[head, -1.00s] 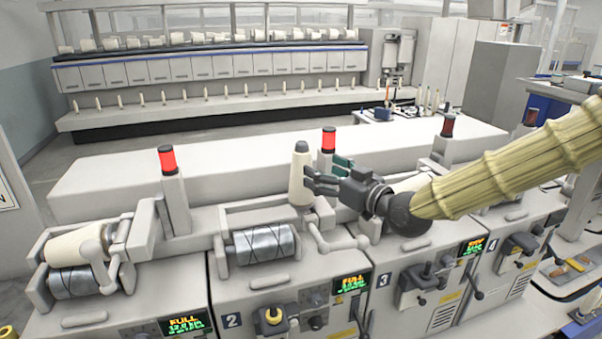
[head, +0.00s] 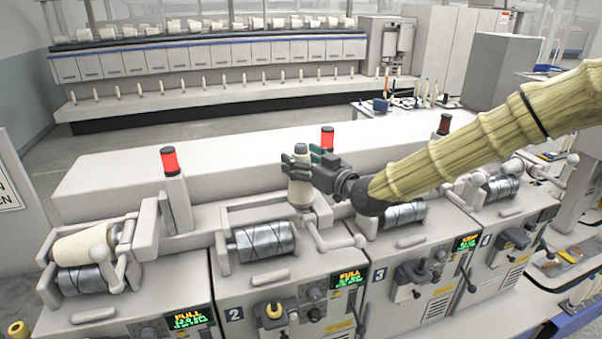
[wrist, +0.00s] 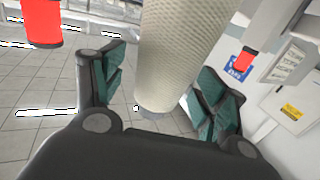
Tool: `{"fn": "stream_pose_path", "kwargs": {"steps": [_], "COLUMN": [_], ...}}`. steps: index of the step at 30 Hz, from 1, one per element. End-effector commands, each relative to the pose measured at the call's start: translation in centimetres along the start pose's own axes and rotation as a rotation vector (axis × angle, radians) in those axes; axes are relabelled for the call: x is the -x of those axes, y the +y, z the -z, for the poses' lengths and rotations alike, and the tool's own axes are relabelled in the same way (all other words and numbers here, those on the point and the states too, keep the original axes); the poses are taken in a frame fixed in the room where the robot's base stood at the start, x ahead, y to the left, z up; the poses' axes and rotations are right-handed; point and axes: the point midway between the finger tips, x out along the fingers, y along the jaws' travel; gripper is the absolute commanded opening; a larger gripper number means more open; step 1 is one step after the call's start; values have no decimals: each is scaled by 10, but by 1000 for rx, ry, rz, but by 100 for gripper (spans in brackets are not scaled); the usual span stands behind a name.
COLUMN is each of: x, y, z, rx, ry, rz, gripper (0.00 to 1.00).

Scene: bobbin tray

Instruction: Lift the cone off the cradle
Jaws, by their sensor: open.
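The off-white cone (head: 301,191) stands upright in the head view, at the right end of the cradle (head: 229,204) on unit 2, above its bare metal drum (head: 262,241). My gripper (head: 294,167) reaches in from the right at the cone's upper part, its fingers around it. In the wrist view the cone (wrist: 178,50) rises large between the two green-padded fingers of my gripper (wrist: 158,95). The fingers are open, with a gap visible on each side of the cone. My fingers hide part of the cone in the head view.
Another cone (head: 84,246) lies on the unit 1 drum at the left. Red lamps (head: 169,160) stand on posts behind the units. A crank handle (head: 336,240) is close to the cone's lower right. The long white top (head: 230,155) behind is clear.

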Motion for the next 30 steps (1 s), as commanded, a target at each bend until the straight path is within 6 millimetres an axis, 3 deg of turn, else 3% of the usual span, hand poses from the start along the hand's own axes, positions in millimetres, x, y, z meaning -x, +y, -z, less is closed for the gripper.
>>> {"fn": "stream_pose_path", "kwargs": {"steps": [9,20,30], "x": [-4,-3,-4], "y": [0,0,0], "z": [0,0,3], "rx": [0,0,1], "ry": [1,0,1], "rz": [0,0,0], "gripper": [73,9,8]}}
